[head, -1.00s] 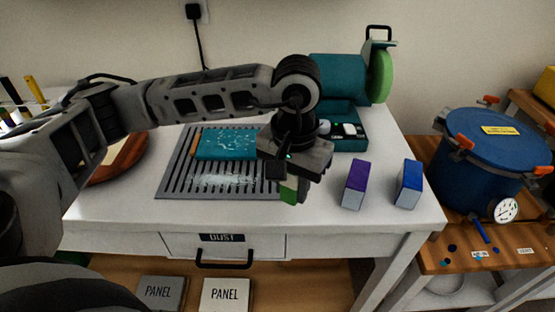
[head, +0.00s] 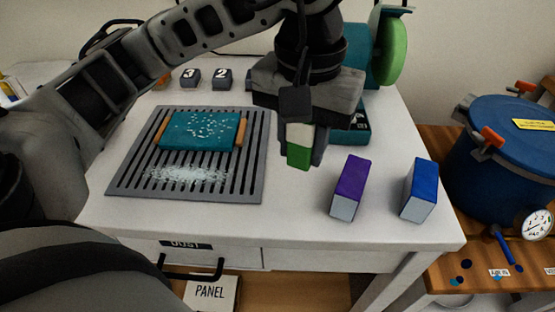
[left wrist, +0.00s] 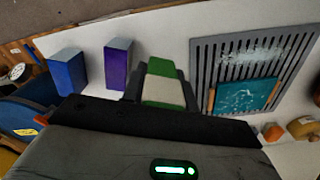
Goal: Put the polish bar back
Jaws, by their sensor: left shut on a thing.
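A green and white bar (head: 299,152) is held upright in my left gripper (head: 303,135), beside the right edge of the slotted grey grate. It also shows between the fingers in the left wrist view (left wrist: 163,85). The left gripper is shut on it; I cannot tell whether its lower end touches the table. A purple and white bar (head: 349,187) and a blue and white bar (head: 420,190) stand to its right on the white table (head: 300,222); both also show in the left wrist view. My right gripper is not in view.
The grey grate (head: 255,178) bears a teal slab (head: 200,131) and pale dust. Blocks marked 3 (head: 190,77) and 2 (head: 222,77) stand behind it. A teal machine with a green wheel (head: 393,52) is at the back. A blue pot (head: 495,165) stands at right.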

